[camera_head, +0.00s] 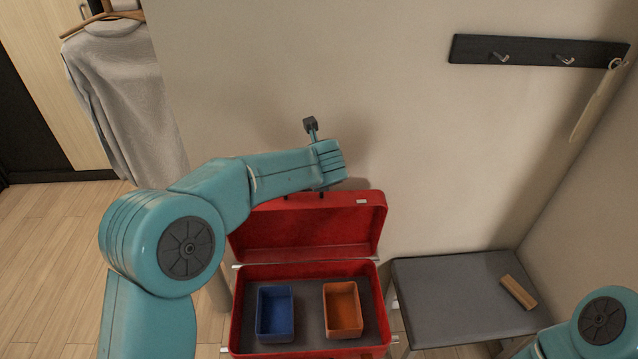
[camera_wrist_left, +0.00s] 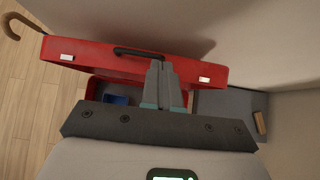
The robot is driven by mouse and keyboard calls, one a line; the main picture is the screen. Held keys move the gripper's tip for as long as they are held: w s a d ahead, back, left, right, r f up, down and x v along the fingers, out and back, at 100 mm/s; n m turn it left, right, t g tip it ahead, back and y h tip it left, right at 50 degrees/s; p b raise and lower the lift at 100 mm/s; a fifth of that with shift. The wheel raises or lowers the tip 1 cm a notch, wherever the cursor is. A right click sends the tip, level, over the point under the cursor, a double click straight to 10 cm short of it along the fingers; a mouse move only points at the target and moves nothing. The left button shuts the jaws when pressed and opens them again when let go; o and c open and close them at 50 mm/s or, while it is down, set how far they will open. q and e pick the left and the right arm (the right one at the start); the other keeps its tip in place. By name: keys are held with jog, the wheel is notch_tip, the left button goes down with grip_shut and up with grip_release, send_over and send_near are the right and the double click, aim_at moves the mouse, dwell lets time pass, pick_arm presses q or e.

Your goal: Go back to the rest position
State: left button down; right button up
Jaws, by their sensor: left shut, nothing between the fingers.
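My left arm reaches in from the left in the head view, its wrist in front of the wall above the open red suitcase. My left gripper shows in the left wrist view (camera_wrist_left: 156,68); its grey fingers are together and hold nothing. In that view the fingers overlap the suitcase lid near its black handle; I cannot tell how far apart they are.
The red suitcase (camera_head: 380,310) stands open, with a blue box (camera_head: 275,325) and an orange box (camera_head: 343,318) inside. A grey-topped bench (camera_head: 450,300) beside it carries a wooden block (camera_head: 518,292). A hook rail (camera_head: 530,52) and a hanging grey garment (camera_head: 125,95) are on either side.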

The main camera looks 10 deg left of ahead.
pick_arm(q)
jog(key=s+a+f+m+g, duration=0.1)
jog(key=s+a+f+m, duration=0.25)
jog(key=f, duration=0.45)
jog(key=s+a+f+m+g+y, duration=0.1)
jog(key=s+a+f+m, duration=0.1)
jog(key=s+a+f, duration=0.45)
jog(key=s+a+f+m+g, duration=0.1)
jog(key=s+f+m+g, duration=0.15)
jog(key=f, duration=0.75)
jog(key=s+d+f+m+h, duration=0.2)
jog(key=s+d+f+m, duration=0.2)
jog(key=s+f+m, duration=0.45)
jog(key=s+d+m+g+h, duration=0.2)
jog(key=s+d+m, duration=0.3)
jog(key=s+m, duration=0.4)
jog(key=s+d+m+g+h, duration=0.2)
jog(key=s+d+m+h, duration=0.2)
jog(key=s+m, duration=0.5)
jog(key=shift+d+r+m, duration=0.15)
jog(key=shift+d+m, duration=0.65)
jog(key=shift+m, duration=0.75)
